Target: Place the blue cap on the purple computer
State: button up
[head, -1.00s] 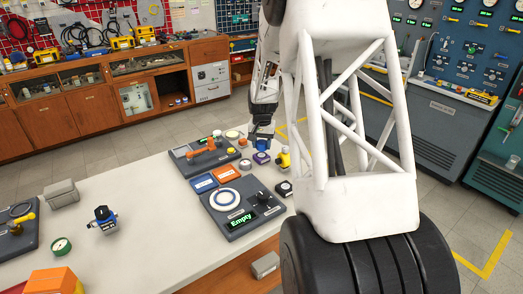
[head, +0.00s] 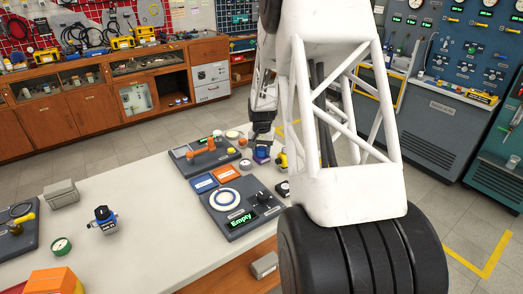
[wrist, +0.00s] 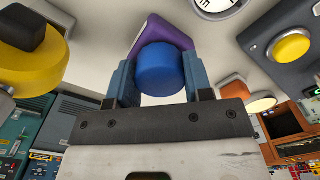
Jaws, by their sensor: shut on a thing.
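My gripper (head: 262,143) is shut on the blue cap (head: 263,152), near the far right end of the white table. In the wrist view the round blue cap (wrist: 162,70) sits between the two blue-grey fingers. The purple computer (head: 261,160) is a small purple block on the table, directly below the cap in the head view. In the wrist view the purple computer (wrist: 155,33) shows behind the cap, which partly hides it. I cannot tell whether the cap touches it.
A yellow-topped device (head: 281,160) stands close on the right. A small white round item (head: 246,164) lies to the left. A grey panel with an orange handle (head: 205,149) and a dial panel reading "Empty" (head: 238,212) are nearby.

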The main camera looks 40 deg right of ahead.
aim_at(261, 149)
jog(key=shift+f, duration=0.1)
jog(key=o, duration=0.9)
notch_tip(261, 149, up, 12)
dwell(0.6)
jog(key=shift+a+r, duration=0.1)
jog(key=shift+r, duration=0.1)
dwell(0.3)
